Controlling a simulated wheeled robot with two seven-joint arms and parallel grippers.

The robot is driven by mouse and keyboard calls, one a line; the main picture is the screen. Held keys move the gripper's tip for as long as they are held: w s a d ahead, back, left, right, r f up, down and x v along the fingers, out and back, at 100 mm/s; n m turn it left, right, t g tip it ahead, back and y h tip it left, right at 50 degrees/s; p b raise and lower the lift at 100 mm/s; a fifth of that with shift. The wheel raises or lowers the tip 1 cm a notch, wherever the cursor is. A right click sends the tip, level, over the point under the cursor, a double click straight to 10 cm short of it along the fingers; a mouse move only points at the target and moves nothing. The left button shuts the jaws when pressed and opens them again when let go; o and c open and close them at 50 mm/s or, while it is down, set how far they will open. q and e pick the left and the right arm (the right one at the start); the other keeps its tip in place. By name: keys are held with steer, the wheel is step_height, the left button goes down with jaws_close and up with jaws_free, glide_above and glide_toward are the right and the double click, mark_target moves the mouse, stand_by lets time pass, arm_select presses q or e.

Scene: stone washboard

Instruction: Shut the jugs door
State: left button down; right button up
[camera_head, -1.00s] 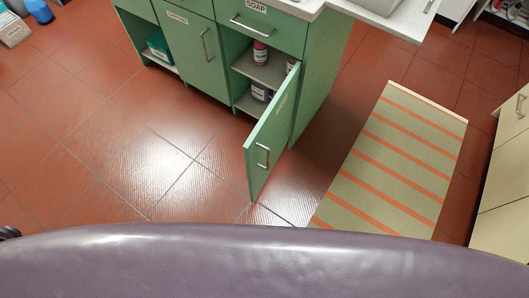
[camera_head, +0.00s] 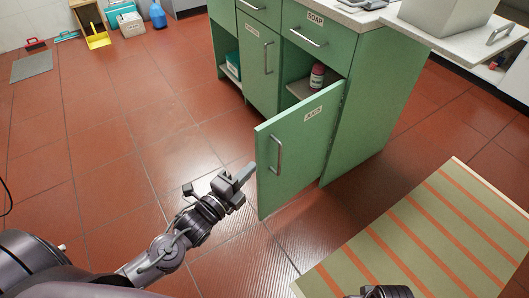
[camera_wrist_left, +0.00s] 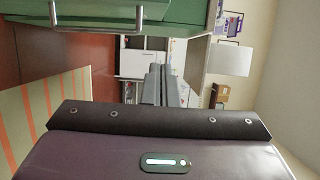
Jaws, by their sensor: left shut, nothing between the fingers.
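The green jugs door (camera_head: 300,150) stands open, swung out from the cabinet under the soap drawer. It carries a small label and a vertical metal handle (camera_head: 275,154). My left gripper (camera_head: 244,175) is shut and empty, just left of the door's free edge and handle; I cannot tell if it touches the door. In the left wrist view the shut fingers (camera_wrist_left: 163,84) point away from the camera, and a green panel with a metal handle (camera_wrist_left: 97,30) shows at the upper left. At the bottom of the head view a dark part of my right arm shows; its fingers cannot be made out.
A red-and-white bottle (camera_head: 317,76) stands on the shelf inside the open compartment. A striped mat (camera_head: 430,235) lies right of the door. A yellow dustpan (camera_head: 97,38) stands far back left. The red tiled floor left of the door is clear.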

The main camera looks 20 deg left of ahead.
mark_target(260, 139)
arm_select(q)
steer(key=w+b, duration=0.1)
steer(key=w, duration=1)
steer(key=shift+w, duration=0.1)
steer(key=shift+w+a, duration=0.2)
steer(key=shift+a, duration=0.15)
arm_select(e)
steer(key=shift+a+r, duration=0.2)
steer(key=shift+r, duration=0.6)
steer(key=shift+a+r, duration=0.15)
steer(key=shift+r, duration=0.6)
arm_select(q)
steer(key=shift+f, duration=0.1)
